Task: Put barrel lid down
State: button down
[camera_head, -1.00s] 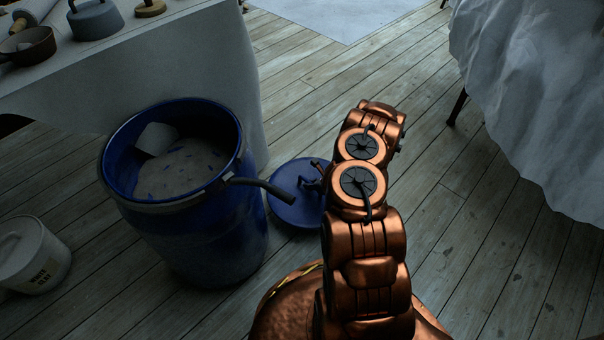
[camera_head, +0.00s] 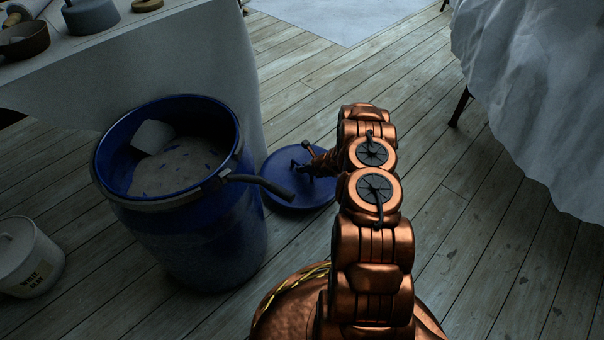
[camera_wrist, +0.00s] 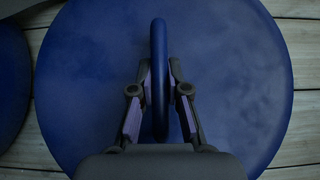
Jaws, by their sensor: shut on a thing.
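The round blue barrel lid (camera_head: 288,196) is low beside the open barrel, to its right, with its ring handle up. It fills most of the wrist view (camera_wrist: 235,80). My gripper (camera_wrist: 159,80) is shut on the lid's upright handle, with one finger on each side. In the head view my gripper (camera_head: 308,166) is partly hidden by my arm. The lid looks level and close to the floor; I cannot tell whether it touches. The blue barrel (camera_head: 205,235) stands upright, with pale material and a light block inside.
A lever handle (camera_head: 262,184) sticks out from the barrel's rim towards the lid. A white bucket (camera_head: 28,262) stands at the left. A cloth-covered table (camera_head: 150,65) is behind the barrel, and draped white cloth (camera_head: 540,100) hangs at the right. The plank floor (camera_head: 490,240) between is clear.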

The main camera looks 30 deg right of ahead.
jog(key=shift+w+d, duration=0.1)
jog(key=shift+w, duration=0.2)
notch_tip(320, 180, down, 3)
jog(key=shift+r+b, duration=0.1)
jog(key=shift+b, duration=0.9)
jog(key=shift+f, duration=0.25)
jog(key=shift+f, duration=0.15)
jog(key=c, duration=1.2)
grip_release()
jog(key=shift+o, duration=0.2)
